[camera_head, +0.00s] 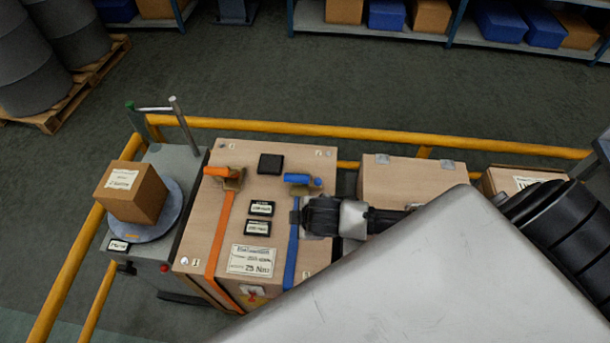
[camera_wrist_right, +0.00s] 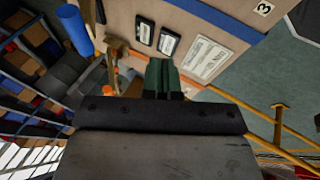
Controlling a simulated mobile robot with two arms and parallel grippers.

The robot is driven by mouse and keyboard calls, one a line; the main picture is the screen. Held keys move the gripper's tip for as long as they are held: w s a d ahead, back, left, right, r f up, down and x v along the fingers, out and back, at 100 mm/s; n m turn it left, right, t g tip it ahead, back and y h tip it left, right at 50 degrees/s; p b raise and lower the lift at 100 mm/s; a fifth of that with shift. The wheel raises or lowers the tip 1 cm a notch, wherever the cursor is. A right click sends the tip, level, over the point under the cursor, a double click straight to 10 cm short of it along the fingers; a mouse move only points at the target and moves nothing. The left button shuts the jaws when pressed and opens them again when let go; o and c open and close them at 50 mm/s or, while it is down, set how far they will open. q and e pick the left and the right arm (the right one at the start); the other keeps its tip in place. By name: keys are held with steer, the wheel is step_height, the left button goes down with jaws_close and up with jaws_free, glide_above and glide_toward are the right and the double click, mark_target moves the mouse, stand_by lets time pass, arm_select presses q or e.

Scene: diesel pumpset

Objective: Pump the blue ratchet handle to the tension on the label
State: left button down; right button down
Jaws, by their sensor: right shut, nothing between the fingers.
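A wooden crate (camera_head: 215,160) carries an orange strap (camera_head: 220,235) and a blue strap (camera_head: 291,255). The blue ratchet handle (camera_head: 303,180) lies at the top of the blue strap; it shows as a blue cylinder in the right wrist view (camera_wrist_right: 75,28). My left gripper is out of view.
The orange ratchet handle (camera_head: 223,171) is on the crate's left. A cardboard box (camera_head: 130,192) sits on a round plate at far left. Yellow rails (camera_head: 280,127) surround the area. A second crate (camera_head: 410,180) stands at right. My arm hides the lower right.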

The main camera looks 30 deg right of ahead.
steer(key=shift+s+a+r, duration=0.25)
steer(key=shift+s+r, duration=0.4)
steer(key=shift+r, duration=0.1)
stand_by(0.7)
